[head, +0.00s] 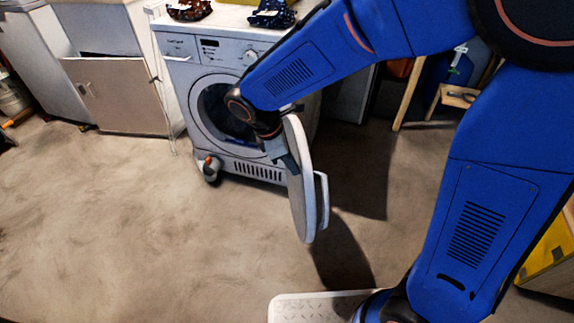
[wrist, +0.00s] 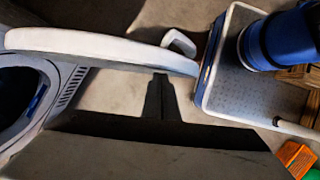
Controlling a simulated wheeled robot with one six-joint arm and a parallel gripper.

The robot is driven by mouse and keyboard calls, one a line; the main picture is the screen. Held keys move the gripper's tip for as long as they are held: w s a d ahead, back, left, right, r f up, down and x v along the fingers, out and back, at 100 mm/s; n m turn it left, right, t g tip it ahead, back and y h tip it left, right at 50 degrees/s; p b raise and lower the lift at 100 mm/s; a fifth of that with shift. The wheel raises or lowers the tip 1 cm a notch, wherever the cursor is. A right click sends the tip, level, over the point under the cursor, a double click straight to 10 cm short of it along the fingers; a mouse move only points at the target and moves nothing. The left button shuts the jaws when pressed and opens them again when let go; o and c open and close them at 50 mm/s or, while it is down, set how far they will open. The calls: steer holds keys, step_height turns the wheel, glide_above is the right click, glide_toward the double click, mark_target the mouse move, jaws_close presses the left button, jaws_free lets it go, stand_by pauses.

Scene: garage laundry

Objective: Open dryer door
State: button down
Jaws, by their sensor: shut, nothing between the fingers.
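The white dryer (head: 180,75) stands at the back, left of centre. Its round door (head: 298,185) is swung wide open and shows nearly edge-on, sticking out into the room. The handle (head: 322,200) is on the door's right, outer face. It also shows beyond the door in the wrist view (wrist: 180,43). The dark drum opening (wrist: 18,98) is uncovered at the left. My gripper (wrist: 160,78) is shut and empty, on the door's inner side, with its fingertips close to the door's rim. I cannot tell whether they touch it. In the head view, my arm covers part of the opening.
A grey-brown cabinet (head: 115,95) stands left of the dryer. An orange-and-grey item (head: 208,167) is on the floor at the dryer's lower left corner. Patterned items (head: 272,14) lie on the dryer's top. The floor (head: 120,230) at front left is clear.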

steer(key=w+d+n, duration=0.1)
steer(key=d, duration=0.8)
steer(key=shift+w, duration=0.15)
